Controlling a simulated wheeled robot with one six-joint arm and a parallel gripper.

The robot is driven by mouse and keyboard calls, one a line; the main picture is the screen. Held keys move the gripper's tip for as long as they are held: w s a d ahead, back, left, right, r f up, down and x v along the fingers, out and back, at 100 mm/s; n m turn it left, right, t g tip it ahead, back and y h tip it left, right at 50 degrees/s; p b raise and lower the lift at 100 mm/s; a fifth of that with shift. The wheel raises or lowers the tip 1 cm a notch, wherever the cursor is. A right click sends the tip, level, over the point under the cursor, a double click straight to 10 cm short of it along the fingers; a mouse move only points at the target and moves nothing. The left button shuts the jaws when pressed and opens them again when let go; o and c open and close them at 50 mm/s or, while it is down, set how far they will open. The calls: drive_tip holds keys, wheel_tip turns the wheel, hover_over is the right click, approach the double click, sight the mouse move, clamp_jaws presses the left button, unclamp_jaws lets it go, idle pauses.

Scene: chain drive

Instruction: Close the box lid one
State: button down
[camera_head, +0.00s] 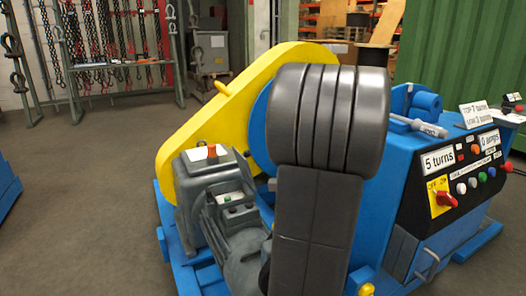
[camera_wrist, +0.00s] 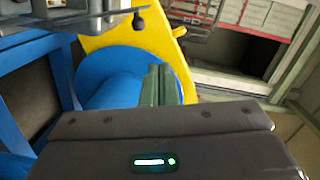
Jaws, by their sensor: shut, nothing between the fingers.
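I cannot clearly make out a box lid that is open in either view. The likeliest boxes are a grey housing (camera_head: 207,160) with an orange-and-white piece on top, and a small box with buttons (camera_head: 236,206) on the grey motor (camera_head: 238,243). Both are left of my arm in the head view. In the wrist view my gripper (camera_wrist: 160,72) is shut and empty, its greenish fingers together in front of a blue rounded part (camera_wrist: 115,85) and the yellow guard (camera_wrist: 110,27). I cannot tell whether they touch. In the head view my arm hides my gripper.
A blue machine with a control panel (camera_head: 463,170) and a red-and-yellow switch (camera_head: 442,198) stands right of my arm. The large yellow guard also shows in the head view (camera_head: 225,110). A chain rack (camera_head: 110,50) stands far left. The floor (camera_head: 80,180) at left is clear.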

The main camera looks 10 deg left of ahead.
drive_tip(key=w+d+f+n+g+y+p, duration=0.2)
drive_tip(key=w+d+f+y+p, duration=0.1)
drive_tip(key=w+p, duration=0.45)
drive_tip(key=w+a+f+b, duration=0.2)
drive_tip(key=w+a, duration=0.3)
drive_tip(key=a, duration=0.5)
drive_tip(key=shift+n, duration=0.3)
drive_tip(key=shift+a+b, duration=0.1)
drive_tip(key=shift+b, duration=0.3)
